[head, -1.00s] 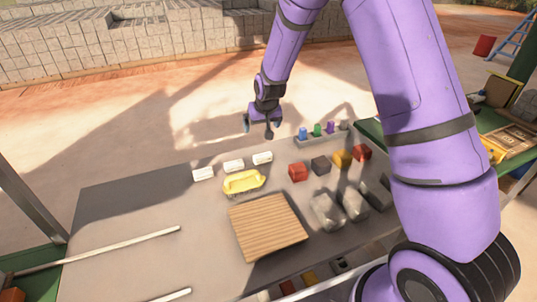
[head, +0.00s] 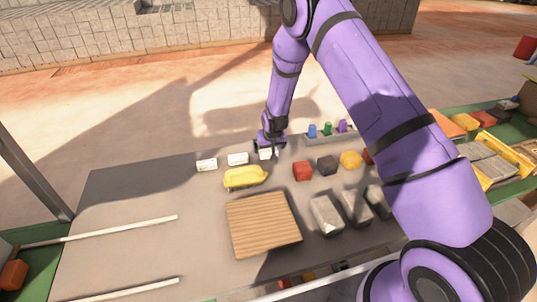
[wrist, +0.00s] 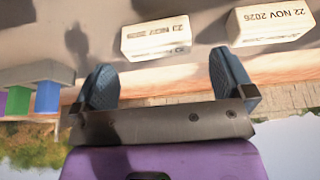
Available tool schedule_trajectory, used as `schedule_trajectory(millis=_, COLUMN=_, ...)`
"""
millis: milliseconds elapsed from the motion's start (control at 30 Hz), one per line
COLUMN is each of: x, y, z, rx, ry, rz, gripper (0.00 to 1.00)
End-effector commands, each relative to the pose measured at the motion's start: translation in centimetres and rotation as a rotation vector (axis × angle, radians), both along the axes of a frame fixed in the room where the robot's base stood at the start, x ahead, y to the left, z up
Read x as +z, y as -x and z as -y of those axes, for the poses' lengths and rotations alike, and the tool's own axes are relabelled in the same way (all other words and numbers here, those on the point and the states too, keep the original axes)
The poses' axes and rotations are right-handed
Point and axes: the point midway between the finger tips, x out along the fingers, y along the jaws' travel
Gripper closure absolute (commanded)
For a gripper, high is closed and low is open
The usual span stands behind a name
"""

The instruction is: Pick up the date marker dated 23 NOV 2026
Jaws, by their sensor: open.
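A white date marker (wrist: 155,38) lies ahead of the space between my fingers in the wrist view. Its print is small and shaded; it seems to read 23, but I cannot read the rest surely. In the head view it is the rightmost white block (head: 265,154), partly hidden by my gripper (head: 270,146). A second white marker (wrist: 268,24), to the right in the wrist view, reads 22 NOV 2026; it is the middle block (head: 238,159) in the head view. My gripper (wrist: 166,82) is open and empty, its blue fingers apart.
A third white block (head: 207,165) stands at the left of the row. A yellow piece (head: 245,177) lies just in front. Coloured pegs in a rack (head: 312,131) stand close on the right. A wooden board (head: 262,224) lies nearer.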

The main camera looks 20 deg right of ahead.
Motion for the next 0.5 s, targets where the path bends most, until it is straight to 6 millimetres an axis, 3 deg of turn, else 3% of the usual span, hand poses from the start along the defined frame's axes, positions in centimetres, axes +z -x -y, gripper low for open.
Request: schedule_trajectory(millis=500, x=-4.6, y=-2.3, z=0.5, rx=0.000, ry=0.000, rz=0.000, gripper=0.00)
